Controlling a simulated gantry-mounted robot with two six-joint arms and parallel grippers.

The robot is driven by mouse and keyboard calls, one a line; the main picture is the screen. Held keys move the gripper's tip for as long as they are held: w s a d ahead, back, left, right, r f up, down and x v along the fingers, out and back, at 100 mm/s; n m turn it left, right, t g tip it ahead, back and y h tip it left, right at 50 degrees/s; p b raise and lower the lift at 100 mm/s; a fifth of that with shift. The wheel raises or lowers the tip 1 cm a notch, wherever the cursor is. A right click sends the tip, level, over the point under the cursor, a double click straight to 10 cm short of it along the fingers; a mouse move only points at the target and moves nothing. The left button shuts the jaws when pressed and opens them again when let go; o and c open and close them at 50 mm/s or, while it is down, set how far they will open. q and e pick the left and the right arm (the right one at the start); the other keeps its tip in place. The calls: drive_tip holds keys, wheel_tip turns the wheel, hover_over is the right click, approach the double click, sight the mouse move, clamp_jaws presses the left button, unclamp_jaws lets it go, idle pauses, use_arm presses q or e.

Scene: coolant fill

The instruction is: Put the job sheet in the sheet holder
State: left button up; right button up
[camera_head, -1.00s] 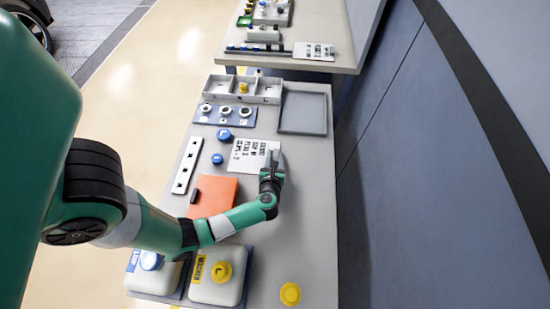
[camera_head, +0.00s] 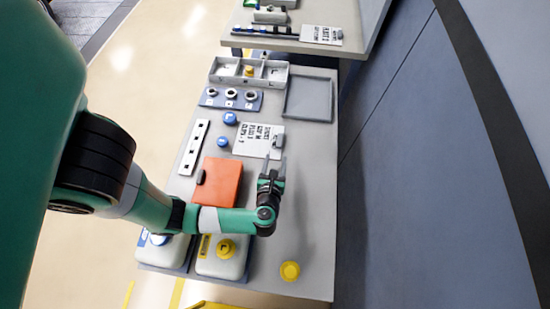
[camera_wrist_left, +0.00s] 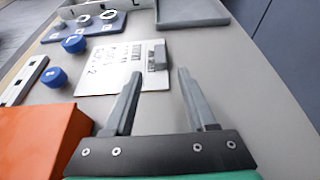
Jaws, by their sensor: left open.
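The job sheet (camera_head: 250,138) is a white card with black print, lying flat on the grey bench; it also shows in the left wrist view (camera_wrist_left: 100,72). A small grey block (camera_wrist_left: 155,55) sits at its right edge. A shallow grey tray (camera_head: 287,112), which may be the sheet holder, lies empty beyond the sheet to the right. My left gripper (camera_head: 275,162) is open and empty at the sheet's near right corner. In the left wrist view its fingers (camera_wrist_left: 158,78) point toward the grey block, with a gap between. My right gripper is not in view.
An orange box (camera_head: 223,178) lies left of my left gripper. Blue caps (camera_head: 222,142), a white strip (camera_head: 194,147) and a divided bin (camera_head: 224,70) stand around the sheet. A yellow cap (camera_head: 290,271) and white containers (camera_head: 222,262) are at the near end. The bench's right side is clear.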

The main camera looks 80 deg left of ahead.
use_arm(q)
drive_tip(key=shift+s+d+r, duration=0.15)
drive_tip(key=shift+s+d, duration=0.05)
drive_tip(key=shift+d, duration=0.25)
